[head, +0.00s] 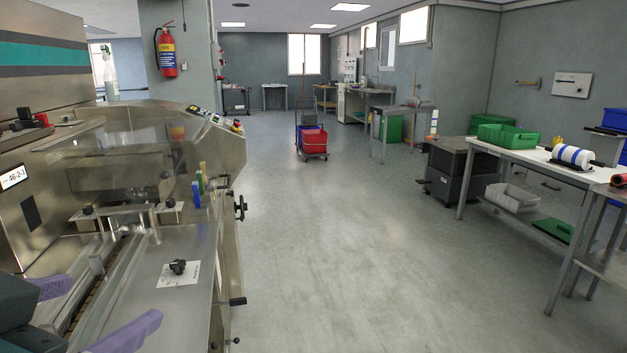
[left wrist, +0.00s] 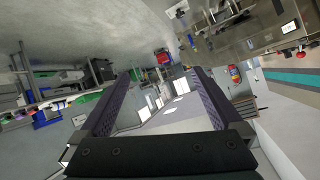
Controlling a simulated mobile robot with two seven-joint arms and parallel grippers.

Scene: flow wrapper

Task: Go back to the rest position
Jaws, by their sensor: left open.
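My left gripper (head: 115,297) is at the lower left of the head view, over the steel flow wrapper (head: 180,310). Its two purple fingers are spread wide, with nothing between them. In the left wrist view the same gripper (left wrist: 161,72) is open and empty, and the room appears tilted beyond the fingers. My right gripper is in neither view. A small black knob-like part (head: 178,267) sits on a white card (head: 190,279) on the wrapper's deck, to the right of the left fingers and apart from them.
The wrapper's guarded body (head: 150,150) and side handwheel (head: 240,207) stand close on the left. Grey floor (head: 330,260) lies clear in the middle. A worktable (head: 530,156) with a green crate (head: 508,136) stands right. A red and blue cart (head: 312,142) stands farther back.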

